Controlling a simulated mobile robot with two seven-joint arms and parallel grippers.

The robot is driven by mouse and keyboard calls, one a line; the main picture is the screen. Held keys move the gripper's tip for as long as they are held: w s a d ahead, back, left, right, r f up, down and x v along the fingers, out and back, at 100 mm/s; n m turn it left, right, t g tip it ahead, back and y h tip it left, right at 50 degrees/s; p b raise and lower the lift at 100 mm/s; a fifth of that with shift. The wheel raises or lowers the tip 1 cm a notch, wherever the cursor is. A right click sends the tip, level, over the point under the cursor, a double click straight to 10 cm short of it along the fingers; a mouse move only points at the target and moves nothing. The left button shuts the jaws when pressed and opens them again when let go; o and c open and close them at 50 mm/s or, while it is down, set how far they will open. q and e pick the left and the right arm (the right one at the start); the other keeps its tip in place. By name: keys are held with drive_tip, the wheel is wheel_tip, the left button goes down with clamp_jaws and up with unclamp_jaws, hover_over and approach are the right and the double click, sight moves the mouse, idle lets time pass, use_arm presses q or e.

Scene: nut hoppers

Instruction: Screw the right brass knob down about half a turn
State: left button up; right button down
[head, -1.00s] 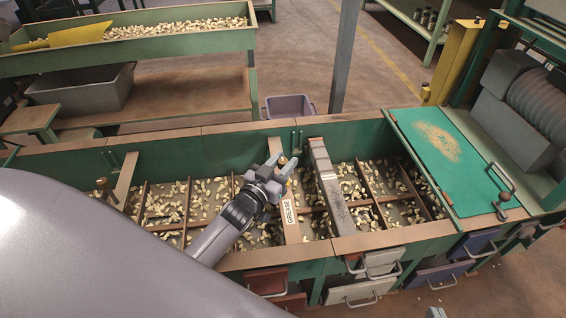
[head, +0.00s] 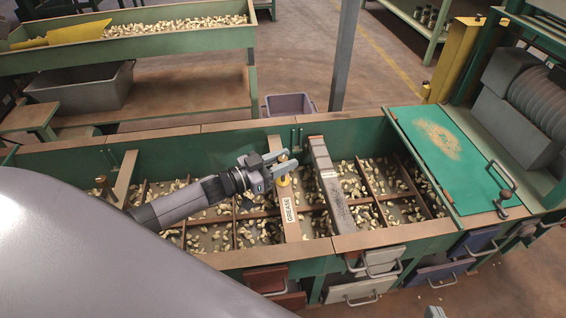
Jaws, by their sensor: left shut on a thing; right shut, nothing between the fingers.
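The right brass knob (head: 284,181) stands on the brown crossbar marked GREASE (head: 291,222), which spans the green hopper trough. My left gripper (head: 286,160) reaches in from the left, low over the bar, and its fingers are shut on the knob. The fingers partly hide the knob's top. Another brass knob (head: 103,182) stands at the left, by a second crossbar (head: 125,180).
A grey-topped divider (head: 322,163) stands close to the right of the GREASE bar. Bins with scattered nuts lie on both sides. A green lid (head: 433,135) with a crank handle covers the right end. Drawers (head: 361,291) line the front.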

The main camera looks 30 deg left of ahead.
use_arm(q)
drive_tip(key=m+g+h+b, duration=0.1)
drive_tip(key=b, duration=0.1)
drive_tip(key=m+g+h+b, duration=0.3)
drive_tip(key=h+b, duration=0.1)
drive_tip(key=shift+w+a+f+m+g, duration=0.15)
drive_tip(key=shift+f+m+g, duration=0.2)
drive_tip(key=shift+m+g, duration=0.05)
drive_tip(key=m+g+h+b, duration=0.1)
drive_tip(key=g+b, duration=0.1)
drive_tip(key=shift+m+g+h, duration=0.3)
drive_tip(key=m+g+b, duration=0.1)
drive_tip(key=m+g+h+b, duration=0.1)
drive_tip(key=g, duration=0.1)
drive_tip(key=shift+r, duration=0.3)
drive_tip(key=shift+m+g+b, duration=0.5)
drive_tip(key=shift+g+b, duration=0.1)
drive_tip(key=shift+g, duration=0.1)
use_arm(e)
drive_tip(key=t, duration=0.1)
drive_tip(key=a+f+n+t+y, duration=0.1)
drive_tip(key=shift+w+t+y, duration=0.3)
use_arm(q)
drive_tip(key=shift+d+r+m+g+h, duration=0.1)
drive_tip(key=shift+d+m+g+h, duration=0.1)
drive_tip(key=shift+m+g+h, duration=0.15)
use_arm(e)
drive_tip(key=shift+r, duration=0.15)
